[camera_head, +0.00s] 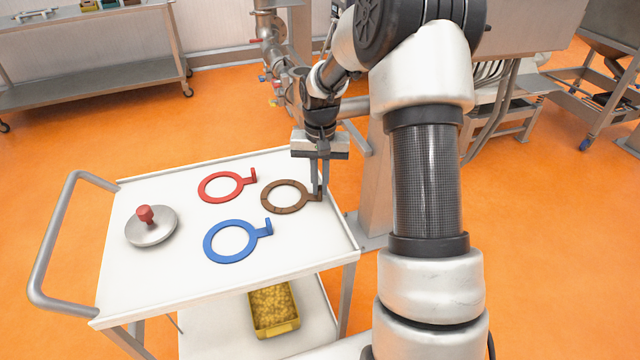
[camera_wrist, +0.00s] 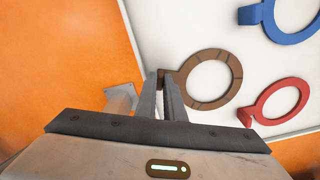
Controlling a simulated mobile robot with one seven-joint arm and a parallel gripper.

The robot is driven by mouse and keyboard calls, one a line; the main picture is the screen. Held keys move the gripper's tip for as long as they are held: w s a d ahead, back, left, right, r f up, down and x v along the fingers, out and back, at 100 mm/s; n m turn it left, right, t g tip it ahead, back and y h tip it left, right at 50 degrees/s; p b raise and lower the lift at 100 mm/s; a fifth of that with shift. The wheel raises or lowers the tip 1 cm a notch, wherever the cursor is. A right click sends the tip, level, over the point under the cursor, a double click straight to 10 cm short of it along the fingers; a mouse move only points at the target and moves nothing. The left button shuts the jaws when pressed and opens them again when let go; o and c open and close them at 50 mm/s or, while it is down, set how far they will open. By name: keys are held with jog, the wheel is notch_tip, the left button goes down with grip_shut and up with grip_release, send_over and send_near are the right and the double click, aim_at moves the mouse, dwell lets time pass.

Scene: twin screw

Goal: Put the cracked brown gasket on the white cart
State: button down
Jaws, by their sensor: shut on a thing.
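The cracked brown gasket (camera_head: 284,197) is a ring with a small tab, at the right side of the white cart's top (camera_head: 180,277). Dark crack lines show on the ring in the wrist view (camera_wrist: 234,92). My gripper (camera_head: 319,190) points down over the cart's right edge, shut on the gasket's tab. The ring appears to lie on or just above the cart top; I cannot tell which. In the wrist view the fingers (camera_wrist: 168,98) close at the tab, and part of the tab is hidden behind them.
A red gasket (camera_head: 227,186), a blue gasket (camera_head: 231,241) and a steel lid with a red knob (camera_head: 151,226) lie on the cart top. A yellow bin (camera_head: 273,310) stands on the lower shelf. Steel piping (camera_head: 275,40) stands behind the cart.

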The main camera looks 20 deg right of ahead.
jog(key=c, duration=1.9)
grip_release()
jog(key=shift+f, duration=0.15)
jog(key=shift+o, duration=0.2)
